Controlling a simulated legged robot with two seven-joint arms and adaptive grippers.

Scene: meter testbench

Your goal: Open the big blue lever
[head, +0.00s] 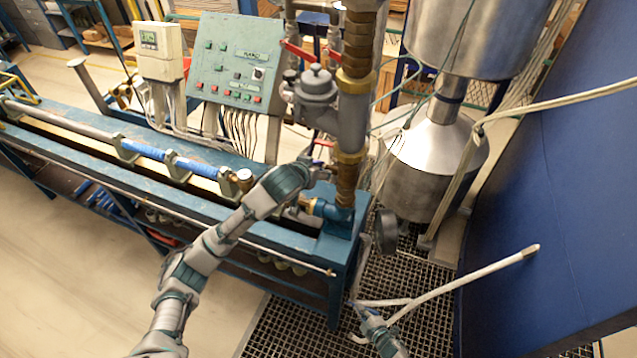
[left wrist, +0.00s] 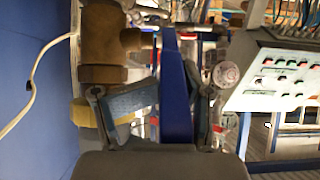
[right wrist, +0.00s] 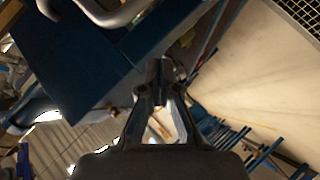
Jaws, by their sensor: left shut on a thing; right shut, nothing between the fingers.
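The big blue lever (left wrist: 176,85) stands between the fingers of my left gripper (left wrist: 170,100) in the left wrist view, beside a brass valve body (left wrist: 103,45). In the head view my left arm reaches over the bench to the vertical pipe. There my left gripper (head: 320,168) is small and partly hidden by the arm, with only a bit of blue showing. My right gripper (head: 362,312) is low in the head view, in front of the bench's right end. It is shut and empty, as the right wrist view (right wrist: 160,72) also shows.
A blue bench (head: 290,240) carries a long pipe. Behind it stand a green control panel (head: 232,75) and red-handled valves (head: 298,50). A steel tank (head: 425,165) is at the back right. A blue wall (head: 565,200) bounds the right.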

